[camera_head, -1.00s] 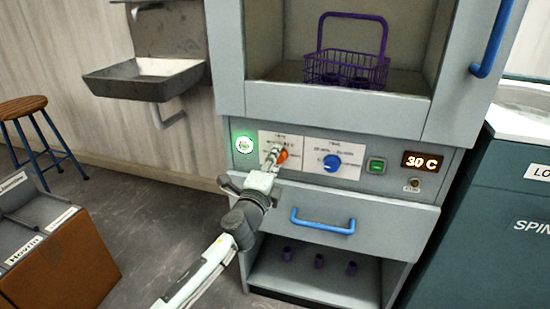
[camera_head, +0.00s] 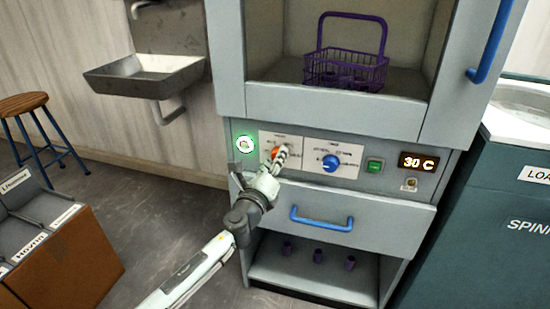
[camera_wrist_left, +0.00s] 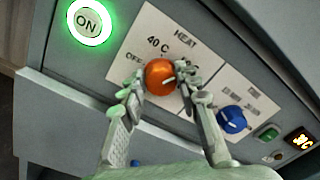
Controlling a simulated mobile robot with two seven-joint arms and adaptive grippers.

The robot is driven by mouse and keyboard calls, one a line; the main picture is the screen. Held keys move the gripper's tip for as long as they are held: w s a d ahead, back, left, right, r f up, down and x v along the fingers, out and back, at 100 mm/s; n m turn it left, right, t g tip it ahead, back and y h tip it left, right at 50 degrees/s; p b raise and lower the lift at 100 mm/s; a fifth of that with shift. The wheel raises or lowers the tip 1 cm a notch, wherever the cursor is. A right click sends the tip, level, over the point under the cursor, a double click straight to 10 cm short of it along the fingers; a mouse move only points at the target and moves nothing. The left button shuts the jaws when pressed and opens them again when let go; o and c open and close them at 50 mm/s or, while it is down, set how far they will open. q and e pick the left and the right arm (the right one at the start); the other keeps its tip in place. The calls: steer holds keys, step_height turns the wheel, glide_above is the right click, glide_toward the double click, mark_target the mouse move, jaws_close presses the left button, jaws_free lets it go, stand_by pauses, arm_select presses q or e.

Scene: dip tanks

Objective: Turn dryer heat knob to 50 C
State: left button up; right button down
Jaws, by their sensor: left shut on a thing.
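The orange dryer heat knob (camera_wrist_left: 160,77) is on a white plate marked HEAT, with OFF and 40 C readable; other marks are hidden behind the fingers. A thin pointer line shows on the knob, but its exact setting is hard to tell. My left gripper (camera_wrist_left: 161,75) is shut on the knob, one finger on each side. In the head view my left gripper (camera_head: 280,155) partly covers the knob (camera_head: 274,153). The orange display (camera_head: 418,162) reads 30 C. My right gripper is not in view.
The blue time knob (camera_head: 331,162) sits just right of the heat plate, with a green button (camera_head: 375,165) beyond it. A lit green ON button (camera_head: 245,143) is at left. A blue drawer handle (camera_head: 322,222) lies below. A purple basket (camera_head: 346,68) stands in the dryer.

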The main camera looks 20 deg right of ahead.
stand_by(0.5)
arm_select(q)
steer(key=o, duration=1.2)
steer(key=shift+c, duration=0.2)
steer(key=shift+s+a, duration=0.1)
steer(key=v, duration=1.1)
steer(key=shift+s+a, duration=0.2)
steer(key=shift+s, duration=0.15)
